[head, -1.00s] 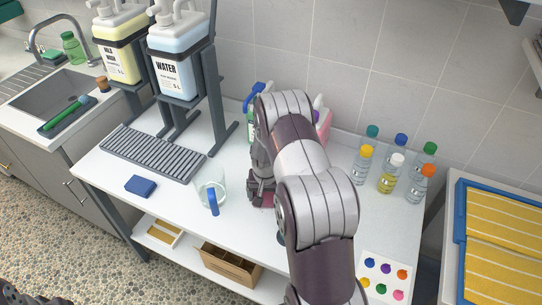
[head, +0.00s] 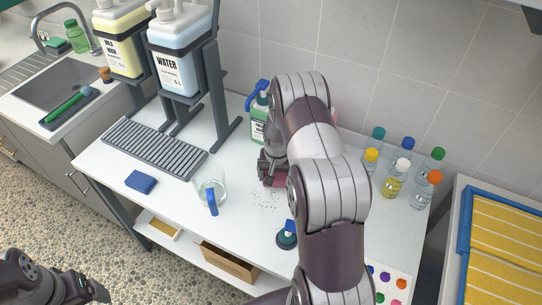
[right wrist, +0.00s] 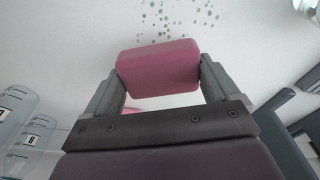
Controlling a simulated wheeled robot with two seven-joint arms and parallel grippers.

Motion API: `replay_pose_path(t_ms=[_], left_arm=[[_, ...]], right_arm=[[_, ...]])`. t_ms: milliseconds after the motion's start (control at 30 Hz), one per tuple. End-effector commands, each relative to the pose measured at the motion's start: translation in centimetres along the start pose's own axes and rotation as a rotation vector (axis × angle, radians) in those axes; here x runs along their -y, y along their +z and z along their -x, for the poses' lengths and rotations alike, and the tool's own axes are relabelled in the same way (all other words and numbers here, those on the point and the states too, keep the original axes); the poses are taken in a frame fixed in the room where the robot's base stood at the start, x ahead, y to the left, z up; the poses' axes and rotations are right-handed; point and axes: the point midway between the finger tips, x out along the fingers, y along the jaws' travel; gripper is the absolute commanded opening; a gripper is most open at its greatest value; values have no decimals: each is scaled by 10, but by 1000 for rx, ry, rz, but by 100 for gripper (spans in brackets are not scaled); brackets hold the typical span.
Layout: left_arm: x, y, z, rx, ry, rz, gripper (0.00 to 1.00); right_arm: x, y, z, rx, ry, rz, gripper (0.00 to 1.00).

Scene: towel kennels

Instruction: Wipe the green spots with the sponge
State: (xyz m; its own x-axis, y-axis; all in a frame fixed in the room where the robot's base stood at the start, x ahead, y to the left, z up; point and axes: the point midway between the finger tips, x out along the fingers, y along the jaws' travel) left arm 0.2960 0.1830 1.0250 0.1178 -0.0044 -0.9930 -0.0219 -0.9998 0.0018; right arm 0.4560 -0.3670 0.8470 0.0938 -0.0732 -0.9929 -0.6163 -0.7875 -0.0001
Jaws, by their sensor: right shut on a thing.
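My right gripper (head: 268,170) is shut on a pink sponge (right wrist: 158,68), which sits between both fingers in the right wrist view. In the head view my right arm hides most of the sponge. The green spots (right wrist: 180,18) lie on the white tabletop beyond the sponge in the right wrist view. In the head view the spots (head: 267,199) show as small specks just in front of the right gripper, right of the glass mug. Whether the sponge touches the table is unclear. My left gripper (head: 92,287) is at the lower left, away from the table; its jaw opening is unclear.
A glass mug (head: 212,188) with a blue handle stands left of the spots. A dark teal object (head: 287,238) with a blue top stands in front of them. A green spray bottle (head: 258,125) is behind. Several capped bottles (head: 395,178) stand right. A blue block (head: 141,182) lies left.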

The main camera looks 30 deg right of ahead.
Motion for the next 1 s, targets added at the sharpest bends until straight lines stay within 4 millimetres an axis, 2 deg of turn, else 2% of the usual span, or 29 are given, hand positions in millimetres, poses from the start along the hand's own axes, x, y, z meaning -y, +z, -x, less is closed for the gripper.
replay_pose_path(t_ms=[33,500,1000], left_arm=[[0,-1,7,0,0,0,84],[0,-4,36,0,0,0,84],[0,-4,37,0,0,0,84]], right_arm=[[1,-2,9,-1,-1,1,60],[4,-10,48,-2,-1,6,60],[4,-10,51,-1,-1,7,60]])
